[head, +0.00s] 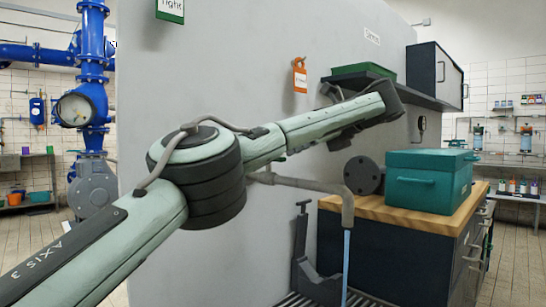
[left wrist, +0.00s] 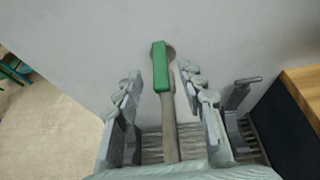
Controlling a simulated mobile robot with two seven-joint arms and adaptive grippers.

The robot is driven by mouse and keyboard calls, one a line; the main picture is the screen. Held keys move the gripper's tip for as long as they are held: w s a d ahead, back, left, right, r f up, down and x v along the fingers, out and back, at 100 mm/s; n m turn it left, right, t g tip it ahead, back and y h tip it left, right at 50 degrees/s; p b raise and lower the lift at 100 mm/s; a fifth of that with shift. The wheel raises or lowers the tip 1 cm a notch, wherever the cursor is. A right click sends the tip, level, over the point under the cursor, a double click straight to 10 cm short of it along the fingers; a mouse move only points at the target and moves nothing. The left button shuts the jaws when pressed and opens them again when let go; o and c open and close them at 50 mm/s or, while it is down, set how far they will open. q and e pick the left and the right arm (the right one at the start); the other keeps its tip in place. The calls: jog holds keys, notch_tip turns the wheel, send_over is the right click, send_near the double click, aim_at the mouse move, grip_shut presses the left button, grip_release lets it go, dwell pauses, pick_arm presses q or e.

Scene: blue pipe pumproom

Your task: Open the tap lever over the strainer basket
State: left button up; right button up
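The tap's green lever (left wrist: 160,66) stands against the pale wall in the left wrist view, at the root of a grey spout (left wrist: 171,135). My left gripper (left wrist: 161,74) is open, with one finger on each side of the lever and a gap on both sides. In the head view the spout (head: 310,184) leaves the wall and bends down, with a pale blue stream or rod (head: 346,265) below its end. My arm covers the lever there, and the left gripper's fingers cannot be made out. I cannot identify the strainer basket. My right gripper is not in view.
A wood-topped cabinet (head: 430,213) carrying a teal toolbox (head: 428,182) stands right of the spout. A dark grey bracket-like object (head: 316,285) is below. A shelf (head: 390,92) and an orange tag (head: 299,76) are on the wall. Blue pipework (head: 91,45) is at left.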

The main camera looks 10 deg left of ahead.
pick_arm(q)
jog(key=v, duration=0.5)
jog(key=shift+s+d+r, duration=0.1)
jog(key=shift+s+d, duration=0.1)
